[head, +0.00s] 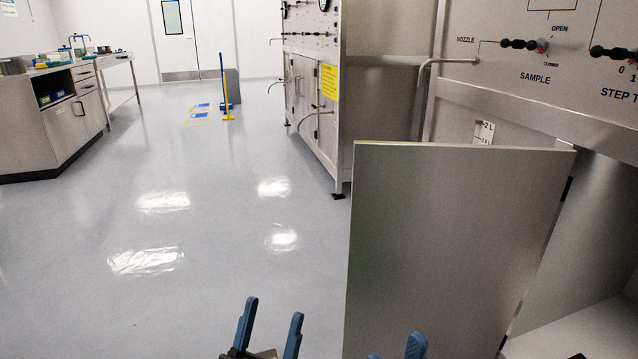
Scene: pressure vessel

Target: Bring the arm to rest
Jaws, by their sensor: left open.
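My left gripper (270,322) shows at the bottom of the head view, with its two blue fingers apart and nothing between them. It is over the floor, left of the open cabinet door. A blue fingertip of my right gripper (415,346) shows at the bottom edge, in front of the door's lower part. The rest of it is cut off, so its opening is unclear.
The open metal door (450,240) stands close on the right. Its cabinet (592,200) has a panel with handles marked SAMPLE. Another steel cabinet (312,100) stands behind. A workbench (50,115) is far left. The floor (180,220) between is clear.

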